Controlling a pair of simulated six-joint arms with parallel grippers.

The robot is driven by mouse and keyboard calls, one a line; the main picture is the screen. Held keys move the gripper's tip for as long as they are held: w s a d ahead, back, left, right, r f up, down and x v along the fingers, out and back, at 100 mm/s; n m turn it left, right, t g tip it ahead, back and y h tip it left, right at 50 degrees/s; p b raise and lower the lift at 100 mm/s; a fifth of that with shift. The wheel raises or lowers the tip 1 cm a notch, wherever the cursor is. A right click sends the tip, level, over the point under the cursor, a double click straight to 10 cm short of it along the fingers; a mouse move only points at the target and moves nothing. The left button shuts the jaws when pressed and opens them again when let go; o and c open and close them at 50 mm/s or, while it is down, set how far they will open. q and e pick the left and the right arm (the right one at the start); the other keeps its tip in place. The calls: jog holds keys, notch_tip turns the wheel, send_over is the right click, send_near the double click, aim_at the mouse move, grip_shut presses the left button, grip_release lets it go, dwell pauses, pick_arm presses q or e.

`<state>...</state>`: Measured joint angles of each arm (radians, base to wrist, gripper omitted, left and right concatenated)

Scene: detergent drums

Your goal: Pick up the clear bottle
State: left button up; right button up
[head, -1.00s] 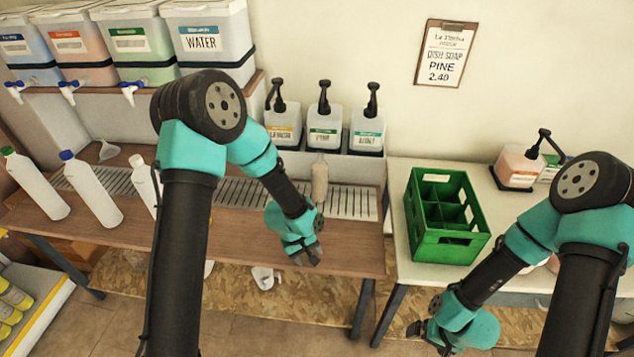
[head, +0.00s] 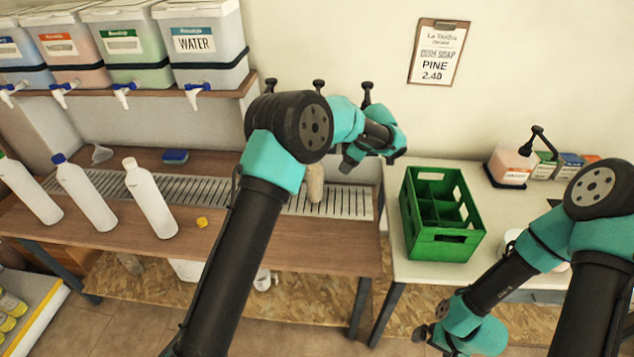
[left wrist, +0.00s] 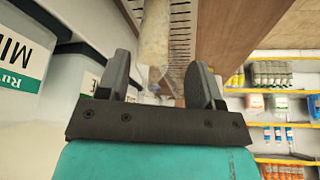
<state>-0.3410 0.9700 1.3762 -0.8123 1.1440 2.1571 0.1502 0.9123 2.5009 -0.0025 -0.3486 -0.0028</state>
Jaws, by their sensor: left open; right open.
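The clear bottle (head: 315,183), which looks brownish and see-through, stands upright on the slatted drip tray (head: 345,203). My left gripper (head: 352,160) is up and to the right of it in the head view, partly hidden by its own wrist. In the left wrist view, my left gripper's fingers (left wrist: 158,72) are spread, and what looks like the same bottle (left wrist: 155,35) shows beyond the gap between them, not visibly gripped. My right gripper (head: 424,332) is open and empty, low in front of the right table.
A white-capped bottle (head: 150,198), a blue-capped bottle (head: 85,192) and a green-capped one stand to the left. A green crate (head: 440,240) is on the right table. Pump dispensers behind my left arm are mostly hidden. A yellow cap (head: 202,222) and blue sponge (head: 175,157) lie on the counter.

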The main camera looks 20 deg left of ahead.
pick_arm(q)
jog(key=shift+a, duration=0.1)
jog(key=w+a, duration=0.1)
jog(key=a, duration=0.6)
jog(key=shift+w, duration=0.3)
jog(key=a, duration=0.2)
jog(key=w+a, duration=0.1)
jog(key=a, duration=0.1)
jog(key=shift+a, duration=0.3)
jog(key=shift+a+f, duration=0.2)
jog(key=shift+f, duration=0.4)
jog(key=shift+c, duration=0.2)
grip_shut()
